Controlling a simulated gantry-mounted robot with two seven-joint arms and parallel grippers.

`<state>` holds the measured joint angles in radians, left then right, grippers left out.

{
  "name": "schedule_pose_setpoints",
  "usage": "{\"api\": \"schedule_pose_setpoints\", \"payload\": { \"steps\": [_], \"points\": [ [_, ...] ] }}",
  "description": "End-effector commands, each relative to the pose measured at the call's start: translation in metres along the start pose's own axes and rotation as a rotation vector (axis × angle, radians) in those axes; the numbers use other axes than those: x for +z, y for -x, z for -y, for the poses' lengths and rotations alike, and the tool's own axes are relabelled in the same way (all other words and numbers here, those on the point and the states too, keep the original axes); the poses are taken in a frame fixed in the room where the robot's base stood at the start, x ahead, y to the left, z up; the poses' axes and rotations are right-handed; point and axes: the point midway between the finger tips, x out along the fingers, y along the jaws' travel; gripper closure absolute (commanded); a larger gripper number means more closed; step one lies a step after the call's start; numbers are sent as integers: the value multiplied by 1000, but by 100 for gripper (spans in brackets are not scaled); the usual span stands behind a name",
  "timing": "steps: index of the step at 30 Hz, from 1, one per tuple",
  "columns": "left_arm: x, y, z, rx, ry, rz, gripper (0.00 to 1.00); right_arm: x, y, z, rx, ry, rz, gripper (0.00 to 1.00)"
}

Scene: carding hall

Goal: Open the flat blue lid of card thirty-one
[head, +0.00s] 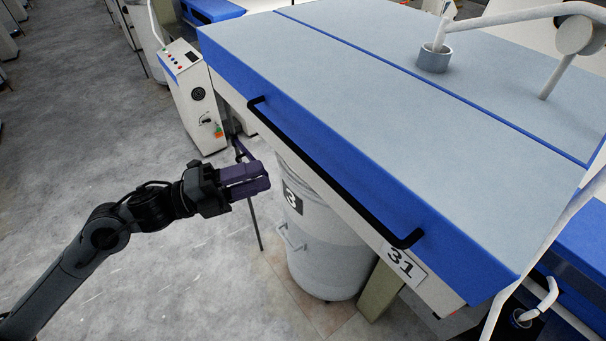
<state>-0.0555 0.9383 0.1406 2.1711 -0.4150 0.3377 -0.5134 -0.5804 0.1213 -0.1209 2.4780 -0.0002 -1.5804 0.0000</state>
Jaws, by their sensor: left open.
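The card's flat lid (400,95) has a pale blue-grey top and a bright blue front edge, and it lies level and shut. A long black bar handle (325,172) runs along its blue front face. A white plate with the number 31 (403,264) sits below the handle's right end. My left gripper (262,180) is open, with dark purple fingers, left of the handle and apart from it, in front of the white can. Nothing shows between its fingers. My right gripper is not in view.
A white can (325,245) stands on the floor under the lid's front edge. A white control box (192,95) with buttons stands left of the machine. White pipes (495,18) rise over the lid's top right. Grey floor at left is clear.

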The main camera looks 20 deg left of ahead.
Motion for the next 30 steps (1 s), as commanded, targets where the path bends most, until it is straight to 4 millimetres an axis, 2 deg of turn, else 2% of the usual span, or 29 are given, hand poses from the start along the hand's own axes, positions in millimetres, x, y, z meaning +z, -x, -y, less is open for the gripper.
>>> {"api": "schedule_pose_setpoints", "payload": {
  "steps": [8, 21, 30],
  "points": [
    [1, -24, 7, -11, -6, -1, 60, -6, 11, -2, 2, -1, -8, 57],
    [1, -90, 6, -10, -2, 1, 60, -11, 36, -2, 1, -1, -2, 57],
    [0, -107, 3, -7, -4, 1, 60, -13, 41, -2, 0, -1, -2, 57]
  ]
}}
